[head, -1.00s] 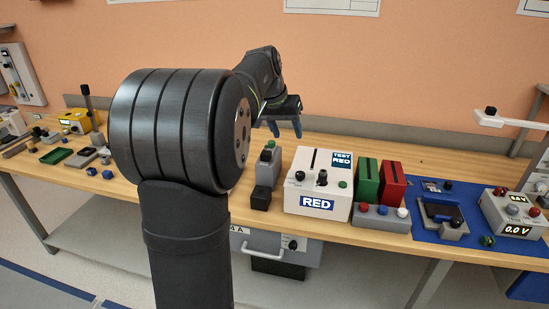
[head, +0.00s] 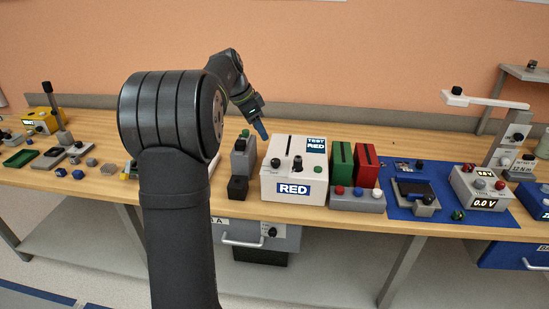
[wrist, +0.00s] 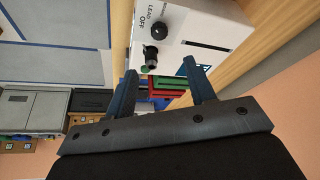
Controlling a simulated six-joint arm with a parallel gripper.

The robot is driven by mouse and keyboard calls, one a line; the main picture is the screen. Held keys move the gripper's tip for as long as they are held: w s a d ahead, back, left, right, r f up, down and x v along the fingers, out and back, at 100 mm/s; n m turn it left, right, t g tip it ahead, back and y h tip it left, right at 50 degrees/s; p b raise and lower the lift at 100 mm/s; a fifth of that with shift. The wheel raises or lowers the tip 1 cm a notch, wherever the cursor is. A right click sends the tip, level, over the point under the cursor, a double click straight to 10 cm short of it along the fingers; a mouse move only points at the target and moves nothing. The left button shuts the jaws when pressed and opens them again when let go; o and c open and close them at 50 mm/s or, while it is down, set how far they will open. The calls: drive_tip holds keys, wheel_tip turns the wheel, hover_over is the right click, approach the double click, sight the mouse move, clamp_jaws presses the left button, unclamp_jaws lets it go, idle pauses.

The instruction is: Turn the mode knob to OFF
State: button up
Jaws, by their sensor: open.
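A white box (head: 292,185) with a blue RED label stands on the bench, right of my arm. Its top bears two black knobs: a round left one (head: 276,162) and a taller one (head: 297,163). In the wrist view, the round knob (wrist: 160,30) sits beside printed LEAD and OFF; the taller knob (wrist: 150,52) is nearer my fingers. No word MODE is readable, and I cannot tell where either knob points. My gripper (head: 262,130) hangs above the box's back left, apart from it. In the wrist view my gripper (wrist: 160,70) is open and empty.
A grey unit (head: 243,157) with a black block stands left of the box. Green (head: 341,165) and red (head: 365,167) cases stand right, behind a grey button box (head: 357,199). A blue mat (head: 470,215) lies farther right. Bench behind the box is clear.

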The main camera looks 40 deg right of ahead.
sight(276, 160)
drive_tip(key=x, duration=1.3)
drive_tip(key=shift+f, duration=0.15)
drive_tip(key=c, duration=1)
drive_tip(key=shift+n, duration=0.4)
drive_tip(key=n+t, duration=0.1)
drive_tip(key=n, duration=0.2)
drive_tip(key=shift+s+n+t, duration=0.15)
drive_tip(key=shift+n+t, duration=0.15)
drive_tip(key=shift+t, duration=0.1)
drive_tip(key=shift+n+t, duration=0.9)
drive_tip(key=shift+n, duration=1.3)
drive_tip(key=o, duration=1)
